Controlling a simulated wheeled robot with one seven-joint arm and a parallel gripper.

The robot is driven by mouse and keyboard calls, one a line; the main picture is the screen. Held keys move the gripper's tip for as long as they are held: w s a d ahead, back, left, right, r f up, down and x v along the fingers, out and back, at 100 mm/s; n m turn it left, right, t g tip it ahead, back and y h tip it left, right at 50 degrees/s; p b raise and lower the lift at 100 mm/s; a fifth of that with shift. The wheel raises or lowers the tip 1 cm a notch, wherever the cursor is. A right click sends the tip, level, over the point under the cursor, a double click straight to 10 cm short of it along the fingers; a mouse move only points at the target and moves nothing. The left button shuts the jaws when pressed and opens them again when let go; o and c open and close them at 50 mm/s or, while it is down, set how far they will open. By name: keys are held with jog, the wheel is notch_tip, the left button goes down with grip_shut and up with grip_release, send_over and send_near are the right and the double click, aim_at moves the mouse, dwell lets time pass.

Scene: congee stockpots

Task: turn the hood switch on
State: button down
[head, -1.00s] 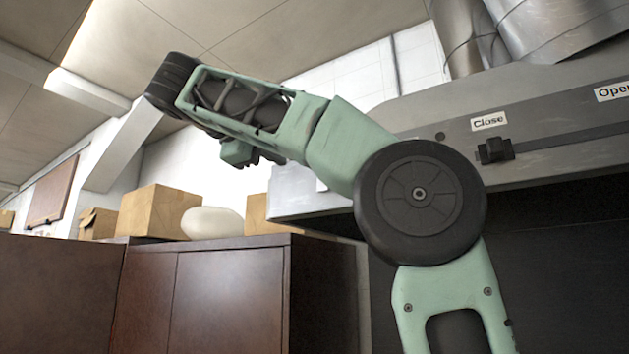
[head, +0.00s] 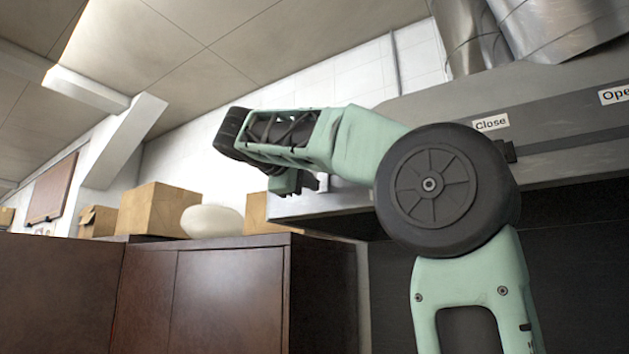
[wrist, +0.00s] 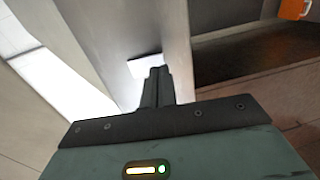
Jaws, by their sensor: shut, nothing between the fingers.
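The hood (head: 560,125) is a grey metal canopy at the right of the head view. It carries a "Close" label (head: 491,123) and, further right, an "Open" label (head: 615,95) cut by the frame edge. The black switch (head: 511,152) sits just below the "Close" label, mostly hidden behind my arm's round joint. My gripper (wrist: 157,85) is shut and empty in the wrist view, its fingers in front of a pale grey surface and a small white patch. I cannot tell if they touch it. The switch is not identifiable in the wrist view.
Dark brown cabinets (head: 225,300) stand at the lower left of the head view. Cardboard boxes (head: 160,210) and a pale rounded object (head: 212,221) rest on top. Silver ducts (head: 560,25) rise above the hood. An orange thing (wrist: 293,9) shows in the wrist view's top right corner.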

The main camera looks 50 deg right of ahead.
jog(key=shift+d+f+p, duration=0.1)
jog(key=shift+d+p, duration=0.2)
jog(key=shift+d, duration=0.65)
jog(key=shift+w+d+f+h+b, duration=0.1)
jog(key=shift+d+f+h+b, duration=0.3)
jog(key=shift+b, duration=0.6)
jog(key=shift+a+r+p, duration=0.15)
jog(key=shift+r+p, duration=0.15)
jog(key=shift+p, duration=0.05)
